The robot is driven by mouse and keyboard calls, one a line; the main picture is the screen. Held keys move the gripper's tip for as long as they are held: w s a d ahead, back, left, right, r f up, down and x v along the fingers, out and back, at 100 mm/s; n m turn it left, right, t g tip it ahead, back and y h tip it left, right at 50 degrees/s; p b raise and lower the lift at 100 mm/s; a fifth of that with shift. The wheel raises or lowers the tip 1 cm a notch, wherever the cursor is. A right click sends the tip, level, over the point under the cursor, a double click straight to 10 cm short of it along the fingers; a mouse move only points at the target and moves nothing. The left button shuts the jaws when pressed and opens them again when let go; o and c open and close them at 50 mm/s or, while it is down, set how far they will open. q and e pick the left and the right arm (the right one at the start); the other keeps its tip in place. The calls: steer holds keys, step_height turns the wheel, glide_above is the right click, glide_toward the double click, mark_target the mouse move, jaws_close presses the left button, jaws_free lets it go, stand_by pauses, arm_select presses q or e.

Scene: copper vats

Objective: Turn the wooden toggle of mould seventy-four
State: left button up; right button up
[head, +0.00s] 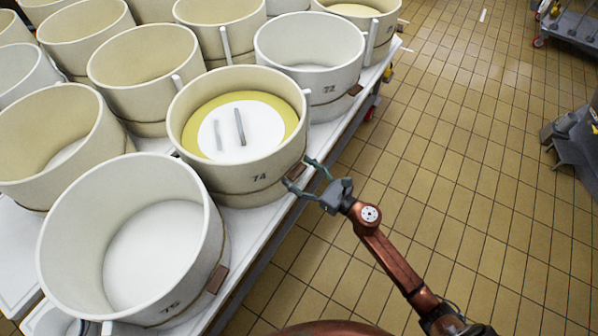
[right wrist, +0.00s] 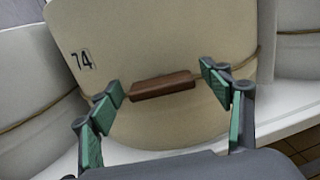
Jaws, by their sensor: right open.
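Mould seventy-four (head: 232,188) is a cream round mould with a cord around it, standing on the white table. It holds a yellow layer and a white disc with a grey handle. Its number also shows in the right wrist view (right wrist: 84,60). Its wooden toggle (right wrist: 163,86) is a brown bar on the cord, lying nearly level and slightly tilted. My right gripper (head: 303,174) is open at the mould's right side. In the right wrist view its green-padded fingers (right wrist: 160,84) stand on either side of the toggle, with a gap at the right. My left gripper is not in view.
Mould 75 (head: 60,240) stands in front and mould 72 (head: 310,45) behind, each with a brown toggle. Several more moulds fill the white table (head: 262,240) to the left. The tiled floor (head: 450,130) at the right is clear up to grey wheeled equipment (head: 570,140).

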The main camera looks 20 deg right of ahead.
steer(key=c, duration=1.2)
steer(key=shift+o, duration=0.2)
